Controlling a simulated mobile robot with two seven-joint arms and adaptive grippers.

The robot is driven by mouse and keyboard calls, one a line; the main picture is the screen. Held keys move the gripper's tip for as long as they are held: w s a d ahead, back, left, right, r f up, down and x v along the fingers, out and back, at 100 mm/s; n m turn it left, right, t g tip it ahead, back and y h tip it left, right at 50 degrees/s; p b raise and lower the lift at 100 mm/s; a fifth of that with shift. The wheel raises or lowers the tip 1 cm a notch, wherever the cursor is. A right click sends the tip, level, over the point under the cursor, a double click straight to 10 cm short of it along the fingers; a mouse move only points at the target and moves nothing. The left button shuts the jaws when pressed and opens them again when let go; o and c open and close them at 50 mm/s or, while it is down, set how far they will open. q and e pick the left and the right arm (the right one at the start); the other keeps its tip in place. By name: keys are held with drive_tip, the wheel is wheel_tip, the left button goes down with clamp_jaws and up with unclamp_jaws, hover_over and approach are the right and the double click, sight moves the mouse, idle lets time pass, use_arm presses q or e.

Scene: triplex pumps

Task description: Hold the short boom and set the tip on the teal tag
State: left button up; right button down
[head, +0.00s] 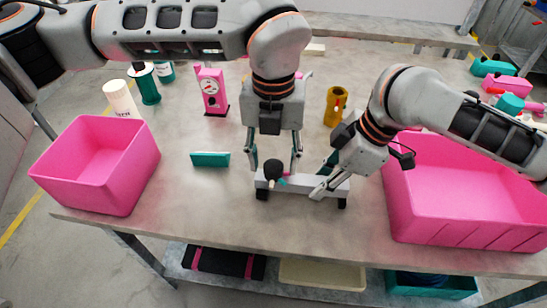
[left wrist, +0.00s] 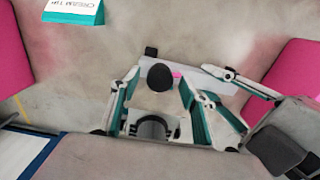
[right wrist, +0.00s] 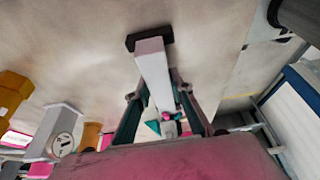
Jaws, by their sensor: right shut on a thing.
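A pale grey bar with black feet (head: 318,187) stands near the table's front edge. A black round knob (head: 273,170) sits on its left part, with a small pink piece (head: 286,175) and a small teal mark (head: 281,183) beside it. I cannot tell surely which piece is the short boom. My left gripper (head: 274,160) is open, pointing down, with its fingers either side of the knob (left wrist: 160,77) and apart from it. My right gripper (head: 325,188) is shut on the bar, which shows between its fingers in the right wrist view (right wrist: 153,75).
A pink bin (head: 60,165) stands at the left and a larger pink bin (head: 440,225) at the right. A teal lettered block (head: 210,159) lies left of the bar. A pink gauge stand (head: 211,90) and a mustard cylinder (head: 337,106) stand behind. Table between left bin and bar is mostly clear.

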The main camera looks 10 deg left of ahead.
sight(273, 165)
use_arm(q)
wheel_tip(273, 165, up, 12)
idle(0.7)
use_arm(e)
drive_tip(key=c, duration=1.7)
unclamp_jaws()
drive_tip(key=shift+r, duration=0.1)
